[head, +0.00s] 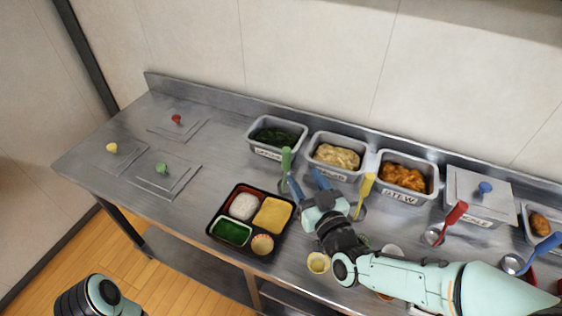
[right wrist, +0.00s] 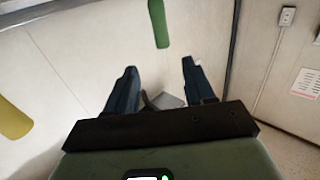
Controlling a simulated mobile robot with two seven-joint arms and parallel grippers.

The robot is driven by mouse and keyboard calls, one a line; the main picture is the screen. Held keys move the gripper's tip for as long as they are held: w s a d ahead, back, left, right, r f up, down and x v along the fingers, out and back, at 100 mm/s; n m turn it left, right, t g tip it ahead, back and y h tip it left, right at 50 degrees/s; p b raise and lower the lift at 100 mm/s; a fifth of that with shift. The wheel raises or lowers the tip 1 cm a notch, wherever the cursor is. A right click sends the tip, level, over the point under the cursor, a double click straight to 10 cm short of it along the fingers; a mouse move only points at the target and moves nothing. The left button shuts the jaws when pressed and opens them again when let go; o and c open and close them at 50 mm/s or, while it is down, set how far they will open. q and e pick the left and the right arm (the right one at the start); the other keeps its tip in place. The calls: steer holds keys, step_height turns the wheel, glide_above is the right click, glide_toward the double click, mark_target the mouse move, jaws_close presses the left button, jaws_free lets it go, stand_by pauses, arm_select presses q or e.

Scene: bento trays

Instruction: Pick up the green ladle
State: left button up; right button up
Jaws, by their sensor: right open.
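The green ladle (head: 286,159) stands with its handle up, in front of the spinach-like greens container, just beyond my right gripper in the head view. Its lower end is partly hidden near a finger. My right gripper (head: 308,183) is open and empty, with its blue fingers apart and pointing toward the handle. In the right wrist view the green handle (right wrist: 158,24) is ahead of the open right gripper (right wrist: 160,82), above the gap and not between the fingertips. My left gripper is not in view; only part of my left arm shows at the lower left.
A yellow ladle (head: 366,188) stands close right of my right gripper; its handle (right wrist: 14,120) shows at left in the wrist view. A filled bento tray (head: 240,252) lies left of the gripper. A red ladle (head: 455,213) stands farther right. The left counter holds lids with clear room around.

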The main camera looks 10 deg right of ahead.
mark_target(285, 149)
steer(key=w, duration=0.2)
steer(key=w+a, duration=0.1)
steer(key=w, duration=0.4)
steer(key=shift+w+a+r+p, duration=0.2)
steer(key=shift+w+a+p, duration=0.1)
steer(key=shift+a+p, duration=0.05)
steer(key=shift+w+a+f+p, duration=0.15)
steer(key=shift+w+a, duration=0.05)
steer(key=shift+w, duration=0.7)
steer(key=shift+w+a+f+p, duration=0.15)
steer(key=shift+w+a, duration=0.1)
steer(key=shift+w, duration=0.6)
steer(key=shift+w+a+f+p, duration=0.1)
steer(key=shift+w+a+f, duration=0.1)
steer(key=shift+w, duration=0.7)
steer(key=shift+c, duration=0.3)
steer(key=shift+r, duration=0.1)
jaws_close()
